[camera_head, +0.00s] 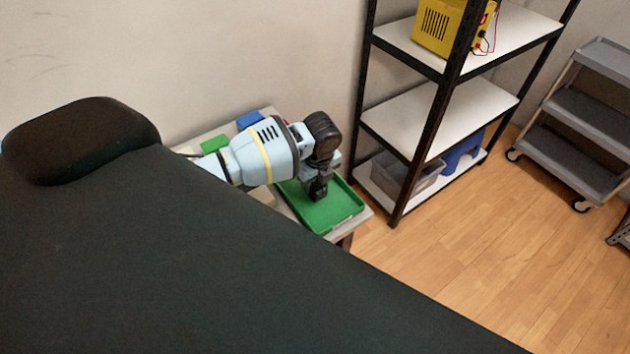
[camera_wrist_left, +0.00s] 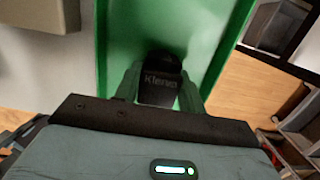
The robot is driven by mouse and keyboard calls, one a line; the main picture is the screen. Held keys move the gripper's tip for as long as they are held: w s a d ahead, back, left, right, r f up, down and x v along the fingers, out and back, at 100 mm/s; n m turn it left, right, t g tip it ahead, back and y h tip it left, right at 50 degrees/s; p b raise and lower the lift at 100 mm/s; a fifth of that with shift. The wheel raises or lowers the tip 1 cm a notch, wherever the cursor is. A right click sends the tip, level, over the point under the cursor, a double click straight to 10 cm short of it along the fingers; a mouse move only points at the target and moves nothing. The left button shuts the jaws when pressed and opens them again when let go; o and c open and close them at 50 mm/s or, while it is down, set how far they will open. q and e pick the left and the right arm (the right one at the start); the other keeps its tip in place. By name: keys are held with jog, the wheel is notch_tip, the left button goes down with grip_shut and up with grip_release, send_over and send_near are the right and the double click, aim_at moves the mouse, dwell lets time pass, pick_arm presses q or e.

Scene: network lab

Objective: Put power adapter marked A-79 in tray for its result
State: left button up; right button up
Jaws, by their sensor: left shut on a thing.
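My left gripper (camera_head: 318,194) is low over a green tray (camera_head: 343,212) on a small table. In the left wrist view the gripper (camera_wrist_left: 160,98) is shut on a black power adapter (camera_wrist_left: 160,72) with the word "Klenro" on it. The adapter is inside the outline of the green tray (camera_wrist_left: 208,25); I cannot tell whether it touches the tray floor. No A-79 marking can be read. My right gripper is not in view.
A blue item (camera_head: 249,119) and a green item (camera_head: 213,145) are farther back on the table, partly behind my arm. A black-framed shelf (camera_head: 435,115) stands close right of the table. A grey cart (camera_head: 590,115) is at the far right. The wooden floor between is open.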

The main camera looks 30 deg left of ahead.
aim_at(318, 184)
pick_arm(q)
jog(key=shift+f, duration=0.2)
jog(key=o, duration=1.1)
jog(key=shift+o, duration=0.2)
notch_tip(318, 184, up, 12)
jog(key=d, duration=0.1)
jog(key=shift+s+d+r+p, duration=0.15)
jog(key=shift+s+r+p, duration=0.05)
jog(key=shift+s+p, duration=0.2)
jog(key=shift+w, duration=0.1)
